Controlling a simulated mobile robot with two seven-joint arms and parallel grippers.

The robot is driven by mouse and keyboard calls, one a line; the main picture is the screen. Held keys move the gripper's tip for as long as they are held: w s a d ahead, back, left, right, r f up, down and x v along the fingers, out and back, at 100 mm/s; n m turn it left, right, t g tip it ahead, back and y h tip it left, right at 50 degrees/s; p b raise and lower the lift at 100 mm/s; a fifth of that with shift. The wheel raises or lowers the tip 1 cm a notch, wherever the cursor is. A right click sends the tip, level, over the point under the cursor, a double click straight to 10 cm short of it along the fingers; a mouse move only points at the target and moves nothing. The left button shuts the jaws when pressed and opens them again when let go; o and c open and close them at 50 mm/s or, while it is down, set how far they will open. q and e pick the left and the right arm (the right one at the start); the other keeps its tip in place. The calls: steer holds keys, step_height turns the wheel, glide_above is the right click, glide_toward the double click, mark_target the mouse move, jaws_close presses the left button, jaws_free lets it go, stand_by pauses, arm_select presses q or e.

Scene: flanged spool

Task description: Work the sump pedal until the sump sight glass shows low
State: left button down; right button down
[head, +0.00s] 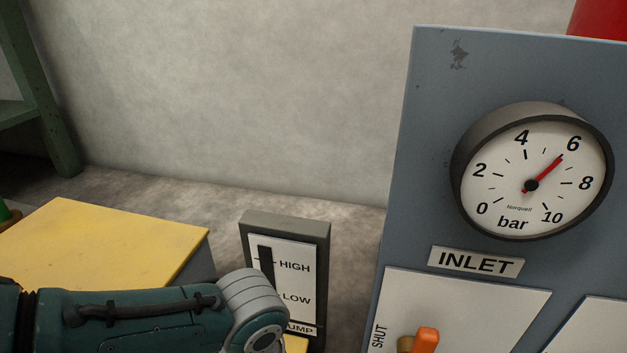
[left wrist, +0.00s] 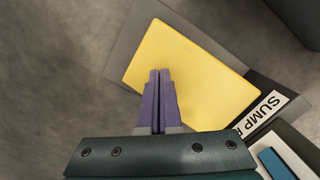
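The sump sight glass (head: 266,262) is a dark upright slot on a white, grey-framed plate with HIGH and LOW marks. Its upper part looks dark and empty to about the HIGH mark and below; my left arm hides its lower part, so I cannot read the level. A blue strip (left wrist: 277,163) shows on the plate in the left wrist view. The yellow sump pedal (left wrist: 195,72) lies beside the SUMP label. My left gripper (left wrist: 160,72) has its purple fingers together, empty, over the pedal; I cannot tell if they touch it. My right gripper is out of view.
A yellow-topped box (head: 110,240) stands at the left. A blue-grey panel (head: 425,150) at the right carries the inlet gauge (head: 530,185), its needle just below 6 bar, and an orange handle (head: 427,340) near SHUT. Bare floor lies behind the sight glass.

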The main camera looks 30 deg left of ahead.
arm_select(q)
steer(key=shift+w+d+r, duration=0.5)
steer(key=shift+w+d, duration=0.2)
steer(key=shift+w, duration=0.05)
steer(key=shift+w+d, duration=0.3)
steer(key=shift+w, duration=0.05)
step_height(320, 180, up, 10)
steer(key=p, duration=0.9)
steer(key=shift+w+d, duration=0.25)
steer(key=shift+w, duration=0.05)
